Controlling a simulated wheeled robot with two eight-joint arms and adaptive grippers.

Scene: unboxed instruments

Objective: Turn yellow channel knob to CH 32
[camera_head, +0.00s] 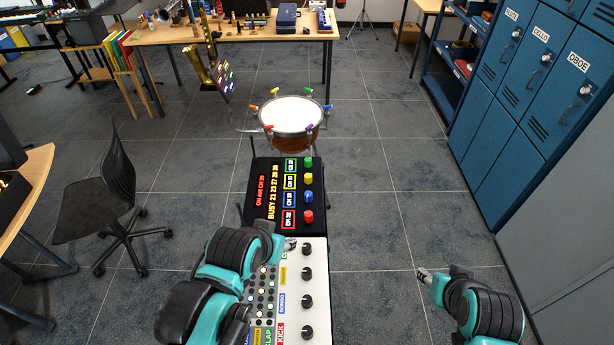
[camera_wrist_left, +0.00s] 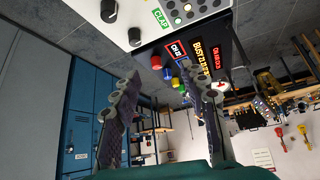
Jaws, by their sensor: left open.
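The black channel panel (camera_head: 262,222) has a column of knobs on its right side. The yellow knob (camera_head: 308,179) is second from the back, between the green knob (camera_head: 308,162) and the blue knob (camera_head: 308,197); the red knob (camera_head: 308,215) is nearest. A yellow-framed display (camera_head: 290,181) sits left of the yellow knob; its digits are too small to read surely. My left gripper (camera_head: 289,243) is near the panel's front edge, touching no knob. In the left wrist view its fingers (camera_wrist_left: 165,105) are spread and empty, with the yellow knob (camera_wrist_left: 176,82) visible between them. My right gripper (camera_head: 424,276) hangs over the floor.
Red text (camera_head: 261,190) reads on air, apparently CH 20; orange text (camera_head: 273,192) lists busy channels. A white mixer (camera_head: 318,285) with black knobs adjoins the panel's near side. A drum (camera_head: 291,115) stands behind. Blue lockers (camera_head: 535,75) stand right, with open floor between.

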